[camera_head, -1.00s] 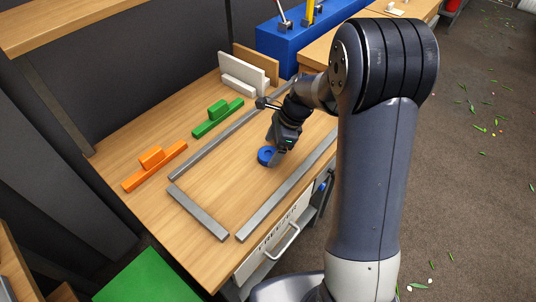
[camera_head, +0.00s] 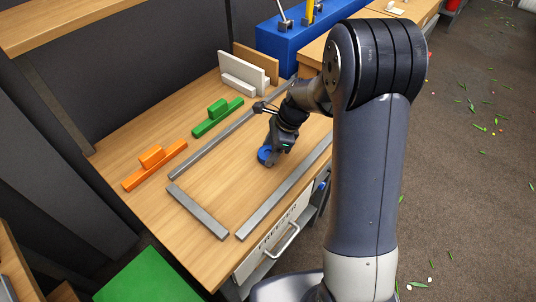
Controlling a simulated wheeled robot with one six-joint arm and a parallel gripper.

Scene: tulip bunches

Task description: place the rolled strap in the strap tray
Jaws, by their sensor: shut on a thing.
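The rolled strap, a small blue roll (camera_head: 264,155), is at the table top inside an area framed by grey bars. My gripper (camera_head: 270,158) reaches down over it from the upper right and is shut on it. The fingers hide part of the roll, and I cannot tell whether it still touches the wood. No container in view is clearly marked as the strap tray, so I cannot tell which thing it is.
Grey bars (camera_head: 198,212) edge the work area on the wooden table (camera_head: 160,208). Orange blocks (camera_head: 155,165), green blocks (camera_head: 217,117) and white boards (camera_head: 240,80) stand along the back. A blue tool block (camera_head: 285,45) is at the far end. The near framed wood is clear.

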